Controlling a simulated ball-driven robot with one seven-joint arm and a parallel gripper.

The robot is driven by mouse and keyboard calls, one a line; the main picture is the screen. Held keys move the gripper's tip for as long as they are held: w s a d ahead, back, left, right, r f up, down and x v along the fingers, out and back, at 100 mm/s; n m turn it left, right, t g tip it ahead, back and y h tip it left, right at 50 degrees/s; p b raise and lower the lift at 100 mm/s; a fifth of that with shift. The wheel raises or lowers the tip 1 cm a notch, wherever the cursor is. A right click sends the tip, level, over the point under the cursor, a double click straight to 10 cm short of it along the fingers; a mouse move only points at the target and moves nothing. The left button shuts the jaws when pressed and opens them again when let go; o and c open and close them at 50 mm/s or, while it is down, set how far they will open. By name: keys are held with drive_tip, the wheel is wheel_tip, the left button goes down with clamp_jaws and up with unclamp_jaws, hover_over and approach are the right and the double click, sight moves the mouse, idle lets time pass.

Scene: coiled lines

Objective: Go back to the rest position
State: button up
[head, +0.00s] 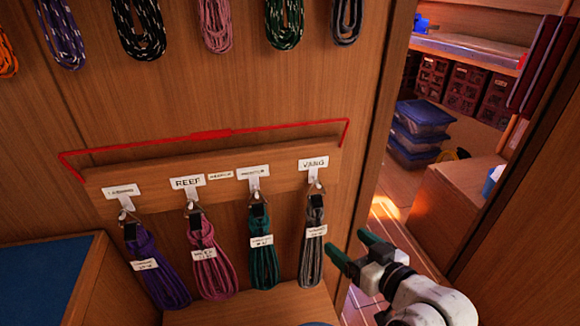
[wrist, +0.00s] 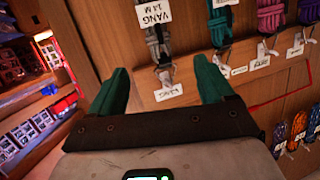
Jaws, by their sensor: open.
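My gripper (head: 353,247) has dark green fingers, spread apart with nothing between them. In the head view it is at the lower right, just right of the grey coil (head: 313,262) hanging under the VANG label (head: 314,163). In the wrist view, which looks upside down, both fingers (wrist: 158,82) point at the wooden hook rail (wrist: 185,85). The grey coil's tag (wrist: 154,12) and hook show between and beyond them. I cannot tell the exact gap to the coil.
Teal (head: 264,262), pink (head: 211,268) and purple (head: 157,270) coils hang on the same rail, left of the grey one. A red line (head: 210,134) runs above the rail. More coils hang higher. A doorway opens at right, with stacked bins (head: 422,125) beyond.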

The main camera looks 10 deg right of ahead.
drive_tip(key=shift+f, duration=0.1)
drive_tip(key=s+d+f+m+g+h+p, duration=0.1)
drive_tip(key=s+f+g, duration=0.3)
drive_tip(key=s, duration=0.5)
drive_tip(key=s+d+f+g+h+p, duration=0.1)
drive_tip(key=s+f+g, duration=0.4)
drive_tip(key=s, duration=0.5)
drive_tip(key=s+d+f+m+g+h+p, duration=0.1)
drive_tip(key=s+d+f+g+h+p, duration=0.1)
drive_tip(key=s, duration=0.8)
wheel_tip(320, 180, down, 3)
drive_tip(key=shift+d+r+m+g, duration=0.1)
drive_tip(key=shift+d+m+g, duration=0.3)
drive_tip(key=shift+g, duration=0.8)
drive_tip(key=shift+d, duration=0.1)
